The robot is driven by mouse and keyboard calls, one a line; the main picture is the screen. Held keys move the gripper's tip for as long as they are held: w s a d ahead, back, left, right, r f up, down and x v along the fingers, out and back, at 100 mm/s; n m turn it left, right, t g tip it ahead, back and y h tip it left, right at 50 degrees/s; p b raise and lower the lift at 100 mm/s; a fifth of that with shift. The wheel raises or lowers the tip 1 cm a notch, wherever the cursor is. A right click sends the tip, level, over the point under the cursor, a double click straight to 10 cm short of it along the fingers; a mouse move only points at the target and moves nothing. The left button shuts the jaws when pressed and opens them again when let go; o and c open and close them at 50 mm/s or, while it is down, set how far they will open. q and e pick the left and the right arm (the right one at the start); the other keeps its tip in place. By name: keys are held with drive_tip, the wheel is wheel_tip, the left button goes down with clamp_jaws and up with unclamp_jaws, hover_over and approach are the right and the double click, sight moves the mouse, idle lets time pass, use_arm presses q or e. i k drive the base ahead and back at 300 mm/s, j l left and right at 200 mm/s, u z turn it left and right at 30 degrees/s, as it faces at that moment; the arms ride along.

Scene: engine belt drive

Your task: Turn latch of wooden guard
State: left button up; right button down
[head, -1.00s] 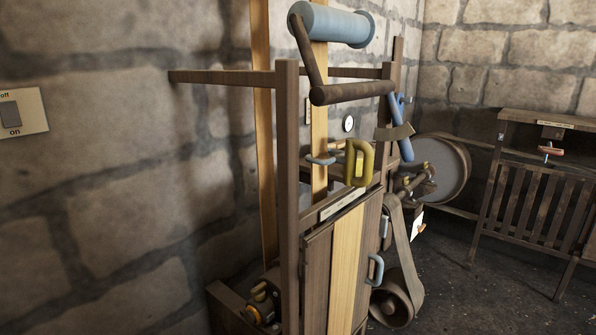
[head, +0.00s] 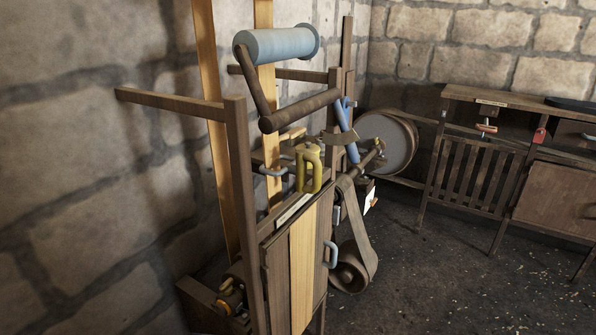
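A slatted wooden panel (head: 466,176), which looks like the wooden guard, stands upright in a wooden frame at the right, across the floor. A small latch-like part with a reddish bar (head: 487,128) sits above its slats, below a metal bracket. The bar lies nearly level. It is too small to tell exactly how it is fixed. Neither of my grippers is in view, and nothing is seen touching the panel or the bar.
A red tag-like part (head: 540,135) hangs farther right. Open floor (head: 440,280) lies at lower right.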

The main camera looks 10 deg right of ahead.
sight(335, 216)
drive_tip(key=i+l+u, duration=0.1)
drive_tip(key=l, duration=0.2)
drive_tip(key=i+l+u, duration=0.1)
drive_tip(key=i+l, duration=0.15)
drive_tip(key=i+l+u, duration=0.1)
drive_tip(key=l, duration=0.3)
drive_tip(key=i+l+u, duration=0.1)
drive_tip(key=l, duration=0.25)
drive_tip(key=i, duration=0.05)
